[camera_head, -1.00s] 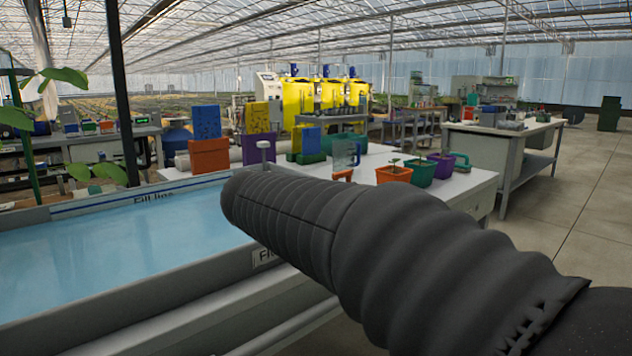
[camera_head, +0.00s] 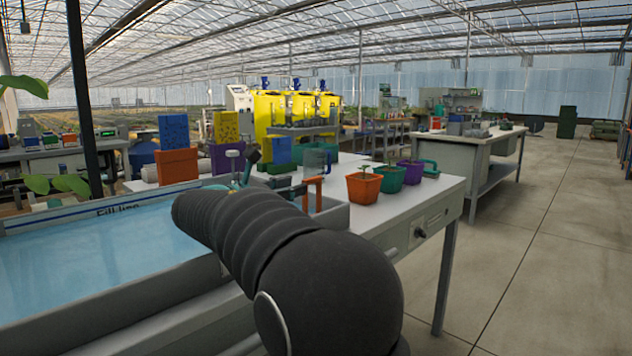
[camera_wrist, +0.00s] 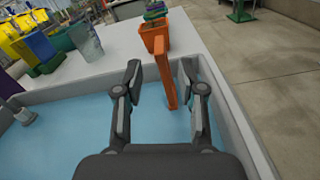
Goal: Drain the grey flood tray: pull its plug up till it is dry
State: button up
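The grey flood tray (camera_head: 120,277) holds blue water and has a "Fill line" label on its far wall. It also shows in the wrist view (camera_wrist: 240,125). An upright orange piece (camera_wrist: 166,72) with a bent top stands at the tray's end, and in the head view (camera_head: 318,194) it is beyond my arm. A grey stem with a pale cap (camera_head: 234,155) stands farther left; I cannot tell which of these is the plug. My gripper (camera_wrist: 160,80) is open over the tray, its fingers either side of the orange piece, without visible contact.
A white bench (camera_head: 425,195) adjoins the tray, with an orange pot (camera_head: 363,188), a green pot (camera_head: 390,180), a purple pot (camera_head: 411,172) and a clear jug (camera_head: 317,160). Coloured blocks stand behind the tray. Floor (camera_head: 545,230) at the right is clear.

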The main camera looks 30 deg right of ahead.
aim_at(317, 179)
jog(key=x, duration=0.8)
jog(key=shift+w+d, duration=0.15)
jog(key=shift+d, duration=0.1)
grip_shut()
